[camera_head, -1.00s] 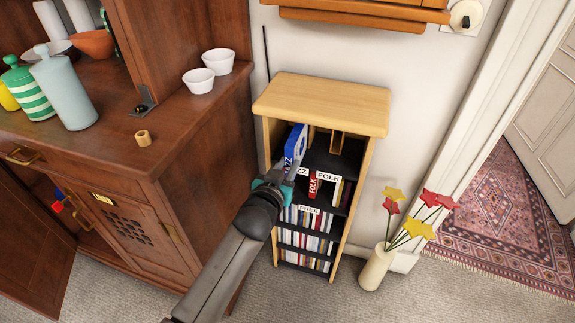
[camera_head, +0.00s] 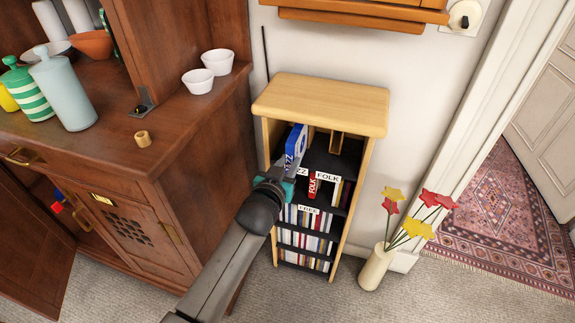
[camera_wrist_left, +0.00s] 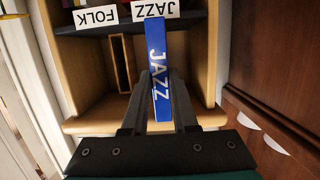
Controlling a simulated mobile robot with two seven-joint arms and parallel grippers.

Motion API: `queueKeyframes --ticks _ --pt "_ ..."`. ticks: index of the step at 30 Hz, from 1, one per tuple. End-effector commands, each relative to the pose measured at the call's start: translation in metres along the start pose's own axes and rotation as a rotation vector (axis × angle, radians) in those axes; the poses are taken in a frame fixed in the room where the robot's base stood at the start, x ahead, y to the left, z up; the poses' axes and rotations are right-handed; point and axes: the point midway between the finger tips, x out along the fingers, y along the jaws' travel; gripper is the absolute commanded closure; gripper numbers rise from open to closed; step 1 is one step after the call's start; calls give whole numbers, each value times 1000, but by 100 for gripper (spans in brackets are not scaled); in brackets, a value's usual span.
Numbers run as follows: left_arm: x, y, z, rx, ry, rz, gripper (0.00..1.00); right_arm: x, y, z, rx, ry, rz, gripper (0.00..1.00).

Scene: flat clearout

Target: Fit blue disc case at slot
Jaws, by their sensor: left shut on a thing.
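The blue disc case (camera_head: 297,142), lettered JAZZ on its spine, stands upright at the upper left opening of the small wooden shelf (camera_head: 318,95). My left gripper (camera_head: 281,172) is shut on it; in the left wrist view the left gripper (camera_wrist_left: 160,100) has a finger on each side of the blue case (camera_wrist_left: 157,75). The far end of the case reaches the JAZZ label (camera_wrist_left: 156,10) on the shelf edge. The slot itself is not clearly visible, as the case and gripper cover that area. My right gripper is not in view.
A red FOLK case (camera_head: 312,185) stands beside the FOLK label (camera_head: 328,177). Several cases fill the lower shelves. The dark wooden cabinet (camera_head: 200,140) stands close on the left, a flower vase (camera_head: 376,268) at the right. Carpet (camera_head: 440,290) is clear in front.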

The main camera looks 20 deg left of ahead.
Motion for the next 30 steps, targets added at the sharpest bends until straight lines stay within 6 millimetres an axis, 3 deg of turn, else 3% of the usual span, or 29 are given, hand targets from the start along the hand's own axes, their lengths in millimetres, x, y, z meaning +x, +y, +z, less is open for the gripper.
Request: queueKeyframes --ticks 30 --pt "25 0 -7 0 3 1 100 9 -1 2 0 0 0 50"
